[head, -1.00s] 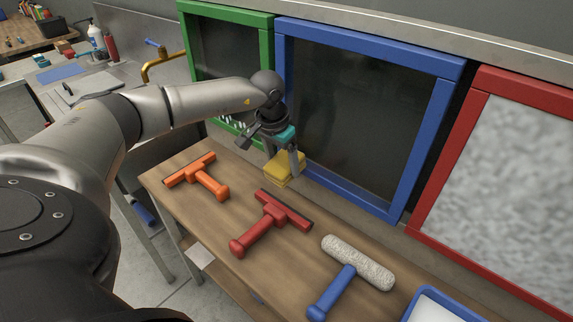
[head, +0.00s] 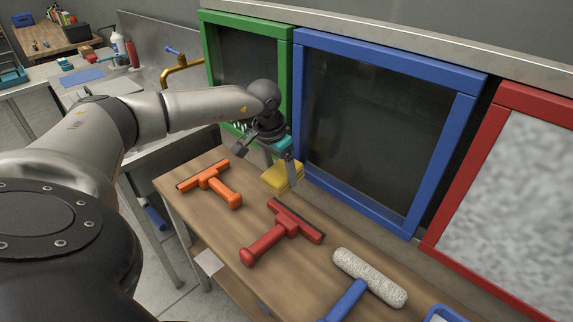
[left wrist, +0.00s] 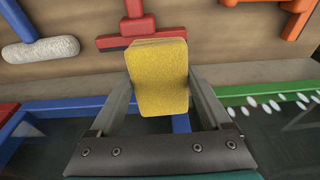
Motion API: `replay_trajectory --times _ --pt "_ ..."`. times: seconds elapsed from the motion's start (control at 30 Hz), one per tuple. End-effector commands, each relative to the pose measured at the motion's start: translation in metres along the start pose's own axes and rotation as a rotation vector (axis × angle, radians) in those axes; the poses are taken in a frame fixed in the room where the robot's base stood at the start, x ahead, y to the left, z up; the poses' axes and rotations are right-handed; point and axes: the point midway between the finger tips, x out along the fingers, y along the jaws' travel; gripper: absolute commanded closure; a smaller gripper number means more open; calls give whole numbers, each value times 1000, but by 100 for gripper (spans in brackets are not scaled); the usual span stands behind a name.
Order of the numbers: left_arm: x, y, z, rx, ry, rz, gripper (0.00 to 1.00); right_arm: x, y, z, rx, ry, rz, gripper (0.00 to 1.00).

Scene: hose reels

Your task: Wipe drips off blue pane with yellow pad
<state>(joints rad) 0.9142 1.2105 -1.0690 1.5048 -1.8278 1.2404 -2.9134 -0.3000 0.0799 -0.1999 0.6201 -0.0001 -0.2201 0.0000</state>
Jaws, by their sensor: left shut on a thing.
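My left gripper (head: 280,168) is shut on the yellow pad (head: 283,178) and holds it over the back of the wooden bench, near the lower left corner of the blue frame. In the left wrist view the yellow pad (left wrist: 158,77) sits between the two fingers (left wrist: 160,100). The blue pane (head: 365,130) is dark glass in a blue frame on the wall; I can make out no clear drips on it. White drips (left wrist: 270,103) show along the green-framed pane in the left wrist view. My right gripper is out of view.
An orange squeegee (head: 213,183), a red squeegee (head: 280,232) and a white roller with blue handle (head: 368,277) lie on the bench (head: 215,245). A green-framed pane (head: 247,65) is left of the blue one, a red-framed frosted pane (head: 515,180) right. A blue tray (head: 440,313) is at the bottom edge.

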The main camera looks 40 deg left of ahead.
Motion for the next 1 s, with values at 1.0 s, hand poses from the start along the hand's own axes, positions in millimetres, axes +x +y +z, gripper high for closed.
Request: replay_trajectory --times 1.0 --pt "-9 0 45 0 0 1 72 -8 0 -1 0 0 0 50"
